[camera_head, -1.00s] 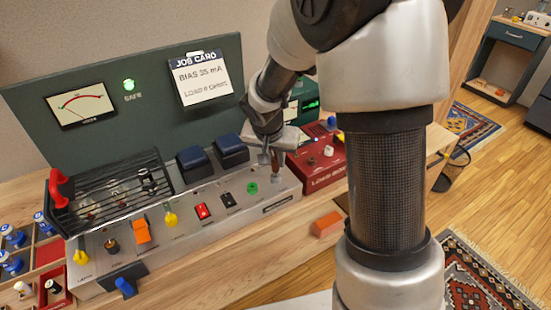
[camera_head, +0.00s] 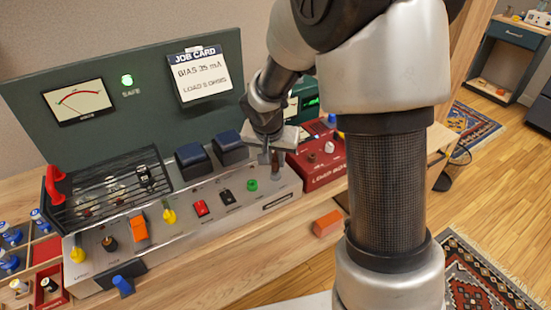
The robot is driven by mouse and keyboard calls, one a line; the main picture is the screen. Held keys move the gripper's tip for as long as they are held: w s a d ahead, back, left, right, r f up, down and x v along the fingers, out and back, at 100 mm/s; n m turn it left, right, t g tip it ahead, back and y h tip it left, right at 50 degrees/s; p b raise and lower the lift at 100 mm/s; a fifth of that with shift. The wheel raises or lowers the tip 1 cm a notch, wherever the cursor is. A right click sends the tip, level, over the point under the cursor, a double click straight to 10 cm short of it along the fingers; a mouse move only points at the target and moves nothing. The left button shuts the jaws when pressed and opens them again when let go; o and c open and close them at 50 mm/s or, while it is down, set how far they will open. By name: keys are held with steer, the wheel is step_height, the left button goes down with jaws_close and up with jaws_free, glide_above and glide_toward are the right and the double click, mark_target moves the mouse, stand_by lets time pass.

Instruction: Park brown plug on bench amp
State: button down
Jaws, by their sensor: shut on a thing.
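The bench amp (camera_head: 190,240) is the long grey-silver unit on the wooden bench, with a black cage, two dark blue blocks and a row of controls. My gripper (camera_head: 270,158) is over its right end, pointing down, and is shut on a slim brown plug (camera_head: 276,171). The plug is upright, with its lower end at the amp's top right of the green knob (camera_head: 252,185). I cannot tell whether it is seated in a socket or only touching. My arm and gripper body hide part of the area behind.
A red load box (camera_head: 318,163) stands just right of my gripper. An orange block (camera_head: 327,224) lies on the bench in front. A compartment tray (camera_head: 32,285) is at the left.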

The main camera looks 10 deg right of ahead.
steer(key=shift+f+b, duration=0.45)
steer(key=shift+b, duration=0.05)
steer(key=c, duration=1.6)
jaws_free()
steer(key=p+v, duration=0.3)
steer(key=v, duration=1.4)
steer(key=shift+s+r, duration=0.1)
steer(key=shift+r, duration=0.1)
steer(key=s+d+r+n+t+y, duration=0.1)
steer(key=s+r+n, duration=0.2)
steer(key=s, duration=0.6)
steer(key=s+d+r+n+t+y, duration=0.1)
steer(key=s+d+r+n, duration=0.15)
steer(key=s, duration=0.75)
steer(key=r+p, duration=0.4)
steer(key=r, duration=0.1)
steer(key=r+p, duration=0.4)
steer(key=p, duration=0.1)
steer(key=r+p, duration=0.5)
steer(key=shift+a+r, duration=0.3)
